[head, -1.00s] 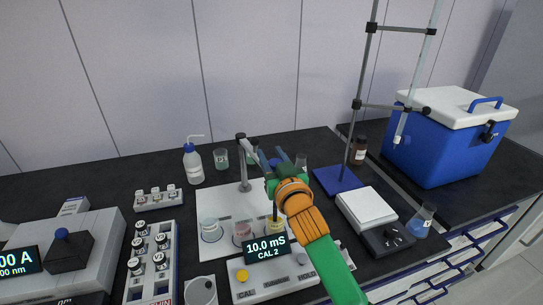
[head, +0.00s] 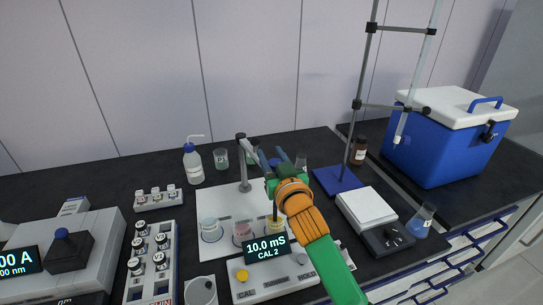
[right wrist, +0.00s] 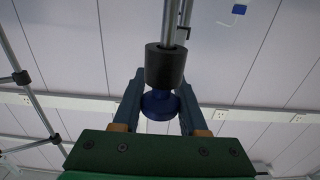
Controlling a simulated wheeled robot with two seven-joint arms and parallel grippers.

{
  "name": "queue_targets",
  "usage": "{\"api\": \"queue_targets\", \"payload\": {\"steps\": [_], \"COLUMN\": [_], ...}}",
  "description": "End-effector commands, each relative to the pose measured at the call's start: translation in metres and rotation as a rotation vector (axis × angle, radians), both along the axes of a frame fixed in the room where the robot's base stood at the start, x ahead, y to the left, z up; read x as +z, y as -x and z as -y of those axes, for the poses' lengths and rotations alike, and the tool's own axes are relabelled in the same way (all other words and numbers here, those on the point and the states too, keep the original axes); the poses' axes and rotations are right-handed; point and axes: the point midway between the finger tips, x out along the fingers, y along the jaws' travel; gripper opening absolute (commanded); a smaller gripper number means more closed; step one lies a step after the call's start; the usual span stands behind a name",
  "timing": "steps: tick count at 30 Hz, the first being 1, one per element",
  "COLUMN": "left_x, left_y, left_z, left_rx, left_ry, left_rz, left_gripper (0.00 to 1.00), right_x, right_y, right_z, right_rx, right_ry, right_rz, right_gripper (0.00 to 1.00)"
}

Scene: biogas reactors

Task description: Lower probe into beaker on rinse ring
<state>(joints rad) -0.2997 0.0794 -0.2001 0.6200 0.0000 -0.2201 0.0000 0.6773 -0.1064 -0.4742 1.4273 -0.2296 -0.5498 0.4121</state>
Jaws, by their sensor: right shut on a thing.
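My right gripper (head: 271,160) is over the right part of the white mat (head: 215,198). In the right wrist view, its blue fingers (right wrist: 160,100) are shut around the probe, whose blue cap (right wrist: 158,106) and black collar (right wrist: 165,66) show between them. In the head view, the gripper hides most of the probe. Three beakers stand in a row on the mat: a pale one (head: 209,228) on a dark blue ring at the left, a pink one (head: 242,232) in the middle and a yellow one (head: 278,225) below my gripper. I cannot tell whether the probe tip is inside the yellow beaker. My left gripper is out of view.
The meter (head: 268,281) reads 10.0 mS, CAL 2, in front of the beakers. A grey post with an arm (head: 244,172) stands beside my gripper. A wash bottle (head: 193,164) is behind the mat. A blue-based stand (head: 336,180) and a balance (head: 366,207) are at the right.

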Motion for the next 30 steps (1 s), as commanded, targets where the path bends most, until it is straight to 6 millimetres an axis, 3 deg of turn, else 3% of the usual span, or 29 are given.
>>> {"api": "queue_targets", "payload": {"steps": [5, 16, 26, 27, 30], "left_x": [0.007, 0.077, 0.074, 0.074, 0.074], "left_y": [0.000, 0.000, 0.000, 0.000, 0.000], "left_z": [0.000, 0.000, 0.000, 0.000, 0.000], "left_rx": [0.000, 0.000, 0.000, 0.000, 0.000], "left_ry": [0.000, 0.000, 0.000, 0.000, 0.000], "left_rz": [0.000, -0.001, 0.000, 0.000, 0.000], "left_gripper": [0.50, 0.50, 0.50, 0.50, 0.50], "right_x": [0.007, 0.085, 0.086, 0.086, 0.085], "right_y": [0.000, 0.000, 0.000, 0.000, 0.000], "right_z": [0.000, 0.000, 0.000, 0.000, 0.000], "right_rx": [0.000, 0.000, 0.001, 0.002, 0.001], "right_ry": [0.000, -0.001, -0.003, -0.003, -0.002], "right_rz": [-0.001, 0.001, 0.010, 0.010, 0.008], "right_gripper": [0.00, 0.00, 0.00, 0.50, 0.73]}}
